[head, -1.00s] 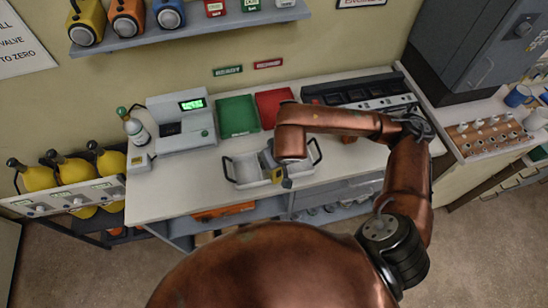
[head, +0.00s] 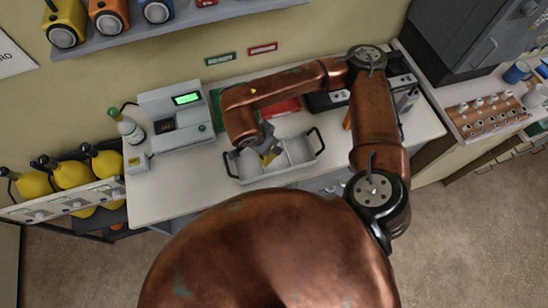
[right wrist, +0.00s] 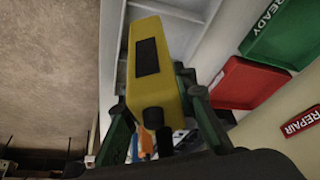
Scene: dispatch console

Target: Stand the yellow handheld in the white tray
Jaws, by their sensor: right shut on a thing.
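The yellow handheld (right wrist: 147,65), with a dark panel on its face and a black knob, is held between the fingers of my right gripper (right wrist: 160,120). In the head view my right gripper (head: 264,138) points down over the left part of the white tray (head: 302,150), and a little of the yellow handheld (head: 269,158) shows below it. The tray has dark handles at both ends and a divider. I cannot tell whether the handheld touches the tray floor. My left gripper is out of view.
A red tray (head: 284,107) and a green tray (right wrist: 285,30) lie behind the white tray. A grey device with a green display (head: 175,118) stands to the left, beside a white bottle (head: 130,129). A dark rack (head: 325,101) is at the back right. The counter's front left is clear.

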